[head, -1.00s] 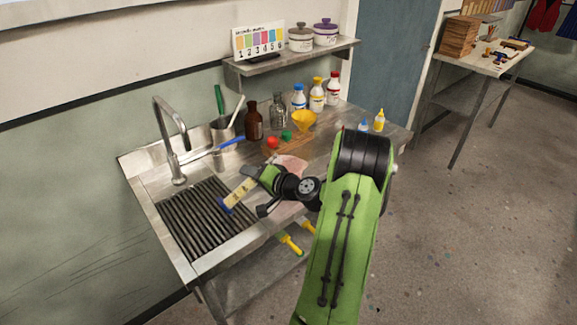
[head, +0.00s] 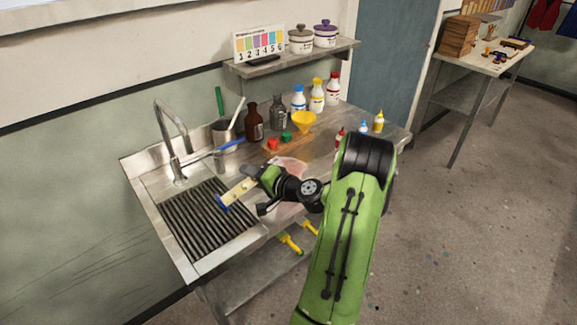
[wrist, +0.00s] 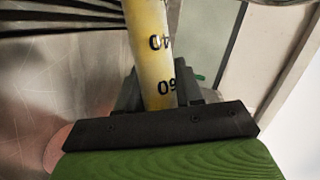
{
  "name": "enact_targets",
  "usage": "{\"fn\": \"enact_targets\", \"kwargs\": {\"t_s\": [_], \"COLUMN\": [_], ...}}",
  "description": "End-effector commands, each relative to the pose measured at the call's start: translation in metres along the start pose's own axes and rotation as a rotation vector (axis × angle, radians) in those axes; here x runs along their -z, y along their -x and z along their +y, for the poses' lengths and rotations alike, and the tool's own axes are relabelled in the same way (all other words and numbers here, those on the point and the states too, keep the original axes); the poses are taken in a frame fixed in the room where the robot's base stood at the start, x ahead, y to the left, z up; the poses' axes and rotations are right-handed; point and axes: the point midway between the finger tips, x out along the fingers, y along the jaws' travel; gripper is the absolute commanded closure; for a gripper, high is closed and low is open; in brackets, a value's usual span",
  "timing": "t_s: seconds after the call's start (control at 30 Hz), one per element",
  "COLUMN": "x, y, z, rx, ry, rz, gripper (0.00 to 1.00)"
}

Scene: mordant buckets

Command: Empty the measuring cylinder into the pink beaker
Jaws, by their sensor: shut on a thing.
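My gripper (head: 258,178) is shut on the measuring cylinder (head: 238,192), a pale yellow tube with a blue foot. The cylinder is tilted, its foot at the lower left over the ribbed drainer. In the wrist view, the yellow cylinder (wrist: 151,45) passes between the dark jaws and shows printed numbers. Its mouth is hidden by my gripper. A pink patch (head: 292,166) lies behind my wrist on the steel top, partly covered. A pink rounded patch (wrist: 60,148) also shows in the wrist view. I cannot tell whether either is the pink beaker.
The drainer (head: 207,222) and tap (head: 174,140) are at the left. A brown bottle (head: 253,122), a clear bottle (head: 278,112), a yellow funnel (head: 303,121) and several capped bottles stand behind. A shelf (head: 290,62) holds two pots and a colour chart.

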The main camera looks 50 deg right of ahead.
Motion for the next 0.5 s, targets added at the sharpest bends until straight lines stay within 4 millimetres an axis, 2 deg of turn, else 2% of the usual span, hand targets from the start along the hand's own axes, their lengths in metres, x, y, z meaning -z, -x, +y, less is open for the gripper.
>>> {"fn": "enact_targets", "kwargs": {"t_s": [0.5], "x": [0.0041], "y": [0.0023], "z": [-0.006], "rx": [0.028], "ry": [-0.065], "rz": [-0.007], "gripper": [1.0]}}
